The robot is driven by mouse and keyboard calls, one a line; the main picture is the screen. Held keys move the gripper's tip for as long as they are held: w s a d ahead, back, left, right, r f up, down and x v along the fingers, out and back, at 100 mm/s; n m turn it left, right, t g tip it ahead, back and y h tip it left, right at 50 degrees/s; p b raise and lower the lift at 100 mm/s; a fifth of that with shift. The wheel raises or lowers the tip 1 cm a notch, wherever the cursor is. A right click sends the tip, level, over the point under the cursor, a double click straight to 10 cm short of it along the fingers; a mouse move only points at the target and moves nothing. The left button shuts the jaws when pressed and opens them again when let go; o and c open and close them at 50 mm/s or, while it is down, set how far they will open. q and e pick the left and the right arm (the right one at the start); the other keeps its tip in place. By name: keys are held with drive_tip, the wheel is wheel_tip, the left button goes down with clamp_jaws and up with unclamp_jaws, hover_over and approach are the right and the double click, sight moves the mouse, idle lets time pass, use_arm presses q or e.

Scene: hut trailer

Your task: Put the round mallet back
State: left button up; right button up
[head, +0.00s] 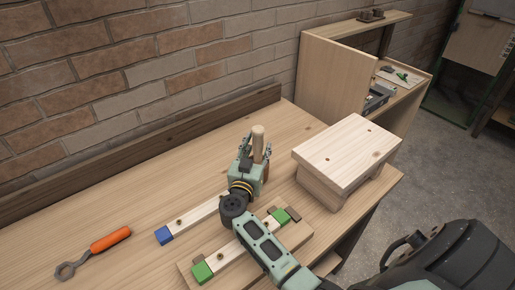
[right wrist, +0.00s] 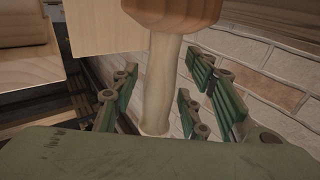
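In the right wrist view the handle (right wrist: 160,85) runs between the fingers, and the broader, darker wooden mallet head (right wrist: 175,12) is cut off by the top edge. My right gripper (head: 253,150) is around the handle. Its green-padded fingers (right wrist: 158,95) stand apart, with gaps showing beside the handle, so it looks open. My left gripper is not in view.
A wooden block stand (head: 345,152) is right of the gripper. A wooden board with green ends (head: 202,271) lies under my right arm, with a blue-ended strip (head: 165,235) beside it. An orange-handled tool (head: 110,240) lies at the left. A brick wall and backboard (head: 120,165) bound the back.

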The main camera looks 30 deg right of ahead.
drive_tip(key=shift+a, duration=0.15)
drive_tip(key=b+v, duration=0.1)
drive_tip(key=v, duration=0.6)
drive_tip(key=shift+s, duration=0.15)
drive_tip(key=shift+r, duration=0.15)
